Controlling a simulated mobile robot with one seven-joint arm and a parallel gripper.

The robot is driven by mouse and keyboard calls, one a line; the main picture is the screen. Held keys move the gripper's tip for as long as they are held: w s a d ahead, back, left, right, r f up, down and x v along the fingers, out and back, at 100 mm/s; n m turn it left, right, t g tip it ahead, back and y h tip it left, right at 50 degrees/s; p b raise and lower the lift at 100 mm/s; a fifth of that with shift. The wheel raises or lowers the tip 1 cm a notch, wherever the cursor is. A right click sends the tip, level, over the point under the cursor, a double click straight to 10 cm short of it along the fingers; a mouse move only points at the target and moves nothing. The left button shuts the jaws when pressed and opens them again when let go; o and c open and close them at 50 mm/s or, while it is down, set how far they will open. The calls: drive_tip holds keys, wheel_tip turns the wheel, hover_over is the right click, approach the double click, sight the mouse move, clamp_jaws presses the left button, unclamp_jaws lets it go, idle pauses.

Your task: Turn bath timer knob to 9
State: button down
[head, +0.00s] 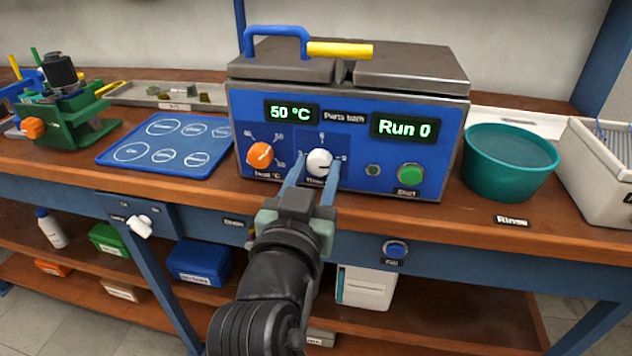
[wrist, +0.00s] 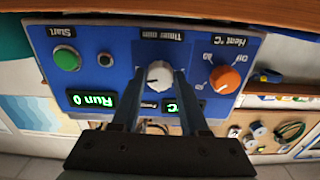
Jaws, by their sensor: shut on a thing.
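The parts bath (head: 400,148) is a blue-fronted metal box on the bench, with displays reading "50 °C" and "Run 0". Its white timer knob (head: 319,163) sits low in the middle of the panel. My gripper (head: 315,176) comes from below with one blue finger on each side of this knob and is shut on it. The wrist view shows the timer knob (wrist: 160,75) upside down between the fingertips. Where the knob's pointer stands and most of its scale numbers are hard to read. The orange heat knob (head: 260,154) is to the left.
A green start button (head: 410,175) is right of the timer knob. A teal tub (head: 509,160) stands close to the bath's right side. A blue mat with circles (head: 168,146) lies to the left, and a green fixture (head: 75,120) is beyond it.

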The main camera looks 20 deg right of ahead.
drive_tip(key=shift+f+m+b, duration=0.1)
drive_tip(key=shift+m+b, duration=0.35)
drive_tip(key=shift+m, duration=0.45)
drive_tip(key=shift+c, duration=2.1)
unclamp_jaws()
drive_tip(key=shift+a, duration=0.1)
drive_tip(key=p+v, duration=0.2)
drive_tip(key=v, duration=1)
drive_tip(key=shift+s+a, duration=0.2)
drive_tip(key=shift+s, duration=0.15)
